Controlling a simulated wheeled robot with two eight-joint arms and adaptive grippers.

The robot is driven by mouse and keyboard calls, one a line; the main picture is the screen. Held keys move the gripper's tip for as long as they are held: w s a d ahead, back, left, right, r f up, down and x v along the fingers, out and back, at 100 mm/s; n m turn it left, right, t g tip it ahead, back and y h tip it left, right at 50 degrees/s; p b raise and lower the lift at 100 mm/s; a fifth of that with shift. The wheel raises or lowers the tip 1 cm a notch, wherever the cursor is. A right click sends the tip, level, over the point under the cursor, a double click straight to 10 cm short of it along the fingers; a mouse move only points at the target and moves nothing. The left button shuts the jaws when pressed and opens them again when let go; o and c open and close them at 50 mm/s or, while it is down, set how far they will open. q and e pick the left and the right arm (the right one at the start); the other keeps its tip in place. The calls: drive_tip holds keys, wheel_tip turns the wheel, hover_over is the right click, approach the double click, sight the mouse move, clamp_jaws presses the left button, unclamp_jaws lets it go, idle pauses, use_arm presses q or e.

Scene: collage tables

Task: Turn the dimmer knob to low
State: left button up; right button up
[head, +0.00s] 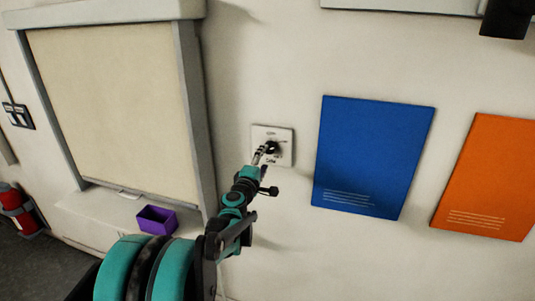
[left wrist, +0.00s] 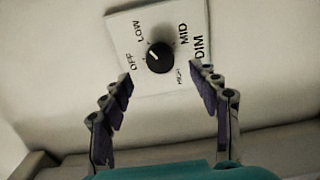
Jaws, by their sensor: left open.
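The dimmer is a white plate (head: 286,158) on the wall with a round black knob (head: 271,147). In the left wrist view the plate (left wrist: 120,38) carries the marks OFF, LOW, MID, HIGH and DIM around the knob (left wrist: 160,59). The knob's white pointer line aims up and left, roughly toward LOW; its exact setting is hard to tell. My left gripper (head: 263,154) reaches up to the plate. In the left wrist view its open fingers (left wrist: 161,76) stand on either side of the knob's lower part, with gaps, apparently not touching it. My right gripper is out of view.
A blue panel (head: 372,155) and an orange panel (head: 487,175) are on the wall to the right. A framed blind (head: 110,100) is at left, with a purple box (head: 156,220) on the ledge below. A red extinguisher (head: 18,212) is far left. Wall around the dimmer is bare.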

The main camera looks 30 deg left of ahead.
use_arm(q)
drive_tip(key=v, duration=0.5)
drive_tip(key=shift+d, duration=0.1)
idle(0.3)
drive_tip(key=s+d+f+m+g+h+b, duration=0.1)
drive_tip(key=s+d+f+m+h+b, duration=0.2)
drive_tip(key=d, duration=0.4)
drive_tip(key=s+d+f+m+g+h+b, duration=0.1)
drive_tip(key=s+d+f+m+h, duration=0.15)
drive_tip(key=d+m, duration=0.35)
drive_tip(key=s+d+f+m+g+h+b, duration=0.1)
drive_tip(key=s+d+f+m+g+h, duration=0.15)
drive_tip(key=d, duration=0.55)
drive_tip(key=s+d+f+m+g+y+b, duration=0.1)
drive_tip(key=s+f+m+g+b, duration=0.1)
drive_tip(key=s+f, duration=0.7)
drive_tip(key=s+d+f+m+g+y+b, duration=0.2)
drive_tip(key=s+f+m+g+b, duration=0.1)
drive_tip(key=s+f+m, duration=0.4)
drive_tip(key=s+f+g, duration=0.1)
drive_tip(key=s, duration=0.2)
drive_tip(key=shift+f+y, duration=0.3)
drive_tip(key=shift+f, duration=0.05)
drive_tip(key=shift+s+d, duration=0.15)
